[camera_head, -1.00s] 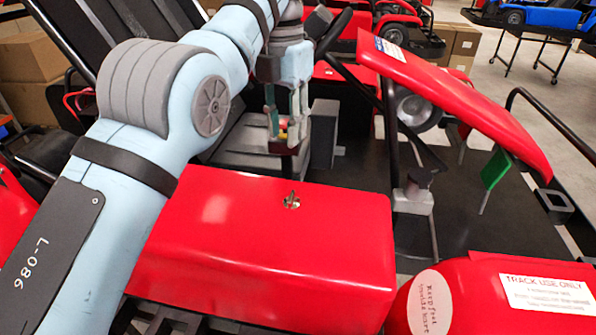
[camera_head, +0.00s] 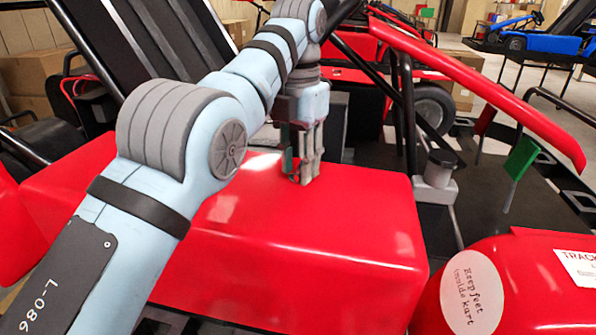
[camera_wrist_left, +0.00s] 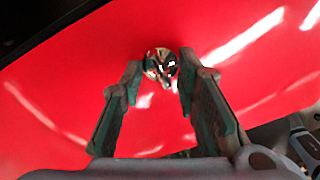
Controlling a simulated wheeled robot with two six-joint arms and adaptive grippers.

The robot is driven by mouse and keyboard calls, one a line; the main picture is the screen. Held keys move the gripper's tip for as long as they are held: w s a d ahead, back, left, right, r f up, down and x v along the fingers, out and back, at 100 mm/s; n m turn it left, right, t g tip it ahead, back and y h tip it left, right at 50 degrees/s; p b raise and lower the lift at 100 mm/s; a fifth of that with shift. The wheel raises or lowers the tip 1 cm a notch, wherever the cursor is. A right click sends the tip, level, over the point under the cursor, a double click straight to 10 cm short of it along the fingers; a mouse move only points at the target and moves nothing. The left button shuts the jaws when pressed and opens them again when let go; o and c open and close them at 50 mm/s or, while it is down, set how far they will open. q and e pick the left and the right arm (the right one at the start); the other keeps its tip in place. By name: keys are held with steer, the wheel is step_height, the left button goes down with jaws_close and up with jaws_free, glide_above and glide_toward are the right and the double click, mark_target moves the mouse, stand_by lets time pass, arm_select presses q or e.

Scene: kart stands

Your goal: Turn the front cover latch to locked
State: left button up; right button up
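The red front cover (camera_head: 330,235) fills the middle of the head view. Its small metallic latch (camera_wrist_left: 161,65) shows in the left wrist view, on the red surface between the fingertips. In the head view the latch is hidden by my left gripper (camera_head: 301,178), which points down at the top of the cover. The left wrist view shows the gripper (camera_wrist_left: 161,72) open, one finger on each side of the latch with a gap to each. Whether the tips touch the cover is unclear. My right gripper is not in view.
A slanted red body panel (camera_head: 480,75) and black frame tubes stand behind and right of the cover. A small grey post with a black cap (camera_head: 437,170) and a green flag (camera_head: 522,157) are to the right. Another red body part with a round sticker (camera_head: 475,292) is at lower right.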

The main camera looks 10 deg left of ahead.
arm_select(q)
jaws_close()
steer(key=shift+m, duration=0.3)
steer(key=m, duration=1.7)
stand_by(0.6)
